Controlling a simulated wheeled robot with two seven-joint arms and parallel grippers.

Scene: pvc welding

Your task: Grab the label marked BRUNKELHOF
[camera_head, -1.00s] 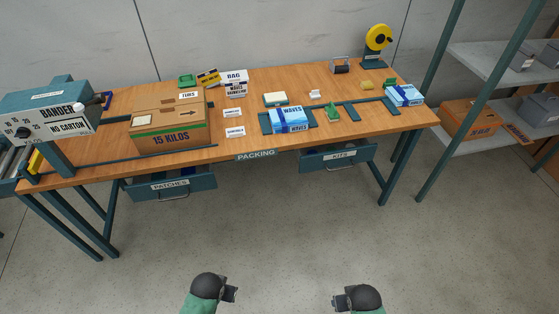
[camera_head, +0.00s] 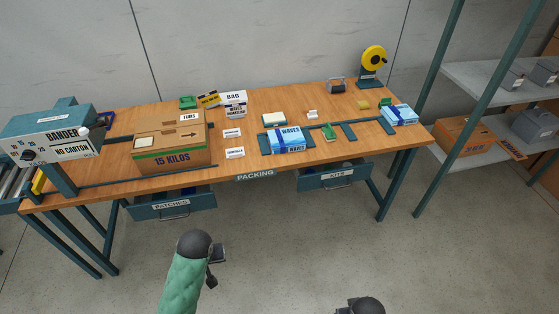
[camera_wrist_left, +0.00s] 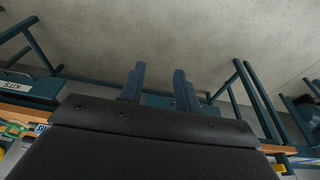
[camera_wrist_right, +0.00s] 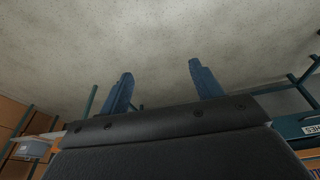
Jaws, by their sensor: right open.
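Two small white labels lie flat on the wooden bench, right of the carton: an upper label (camera_head: 232,133) and a lower label (camera_head: 235,153) near the front edge. Their dark print is too small to read, so I cannot tell which one says BRUNKELHOF. My left gripper (camera_head: 216,268) is in front of the bench and below the labels in the picture, well apart from them. Its fingers are apart and empty in the left wrist view (camera_wrist_left: 160,85). My right gripper is mostly cut off at the head view's bottom edge. In the right wrist view (camera_wrist_right: 160,85) it is open and empty.
The wooden bench (camera_head: 110,178) holds a brown carton (camera_head: 170,155) marked 15 KILOS, a bander machine (camera_head: 50,132), a white bag (camera_head: 233,105) and blue packs (camera_head: 287,140). Drawers (camera_head: 172,204) stick out beneath its front edge. A shelf (camera_head: 470,150) stands at right.

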